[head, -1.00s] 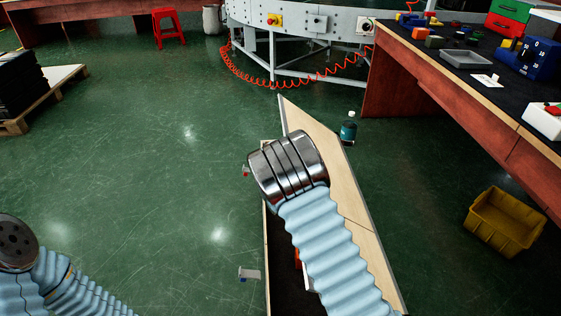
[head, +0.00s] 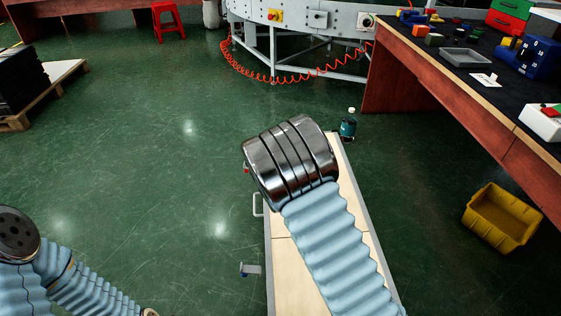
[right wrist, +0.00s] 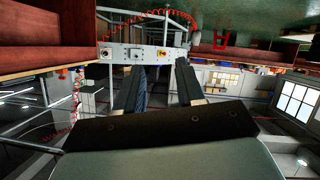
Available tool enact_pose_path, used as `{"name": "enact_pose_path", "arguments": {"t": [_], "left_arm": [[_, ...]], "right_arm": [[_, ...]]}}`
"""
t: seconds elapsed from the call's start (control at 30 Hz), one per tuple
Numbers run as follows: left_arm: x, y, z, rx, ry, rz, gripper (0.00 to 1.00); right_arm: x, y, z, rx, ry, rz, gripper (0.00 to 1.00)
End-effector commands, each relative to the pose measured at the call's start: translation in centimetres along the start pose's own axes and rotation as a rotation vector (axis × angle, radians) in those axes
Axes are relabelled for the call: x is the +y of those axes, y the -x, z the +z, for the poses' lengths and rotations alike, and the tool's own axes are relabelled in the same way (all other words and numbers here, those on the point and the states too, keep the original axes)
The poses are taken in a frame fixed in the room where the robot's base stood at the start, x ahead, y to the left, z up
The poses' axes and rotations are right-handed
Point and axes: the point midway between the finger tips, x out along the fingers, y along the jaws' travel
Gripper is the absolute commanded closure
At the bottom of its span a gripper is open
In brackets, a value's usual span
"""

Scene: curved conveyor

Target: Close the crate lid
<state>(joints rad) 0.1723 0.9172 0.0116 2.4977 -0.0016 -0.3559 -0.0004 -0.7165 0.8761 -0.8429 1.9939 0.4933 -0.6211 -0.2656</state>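The wooden crate lid (head: 285,262) lies over the crate in the lower middle of the head view, and no dark interior shows. My right arm covers much of it, so I cannot tell whether it is fully seated. A pale handle (head: 257,204) and a metal latch (head: 250,270) stick out on the left side. My right gripper (right wrist: 160,82) shows in the right wrist view with its two fingers apart and nothing between them. In the head view it is hidden by my arm. My left arm is at the lower left, and its gripper is out of view.
A bottle (head: 348,124) stands on the floor just beyond the crate. A yellow bin (head: 502,217) is at the right, beside a workbench (head: 460,135). The conveyor (head: 300,22) and a red stool (head: 168,22) are at the back. The floor left of the crate is clear.

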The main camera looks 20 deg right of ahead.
Motion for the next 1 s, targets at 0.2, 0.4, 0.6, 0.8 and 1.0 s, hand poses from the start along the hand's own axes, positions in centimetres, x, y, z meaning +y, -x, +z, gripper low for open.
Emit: {"name": "enact_pose_path", "arguments": {"t": [0.2, 0.4, 0.6, 0.8, 1.0], "left_arm": [[0.3, 0.8, 0.0, 0.0, 0.0, 0.0, 0.06], [0.4, 1.2, 0.0, 0.0, 0.0, 0.0, 0.06], [0.5, 1.4, 0.0, 0.0, 0.0, 0.0, 0.06], [0.5, 1.4, 0.0, 0.0, 0.0, 0.0, 0.06], [0.5, 1.4, 0.0, 0.0, 0.0, 0.0, 0.06]], "right_arm": [[0.0, 1.9, -0.2, 0.0, 0.0, -0.001, 0.62], [-0.1, 3.5, -0.1, 0.0, -0.001, -0.001, 0.62], [-0.1, 4.7, -0.1, 0.001, 0.0, -0.001, 0.62], [-0.1, 4.9, 0.0, 0.001, 0.0, 0.0, 0.62], [-0.1, 4.9, -0.1, 0.001, 0.0, 0.0, 0.62]]}}
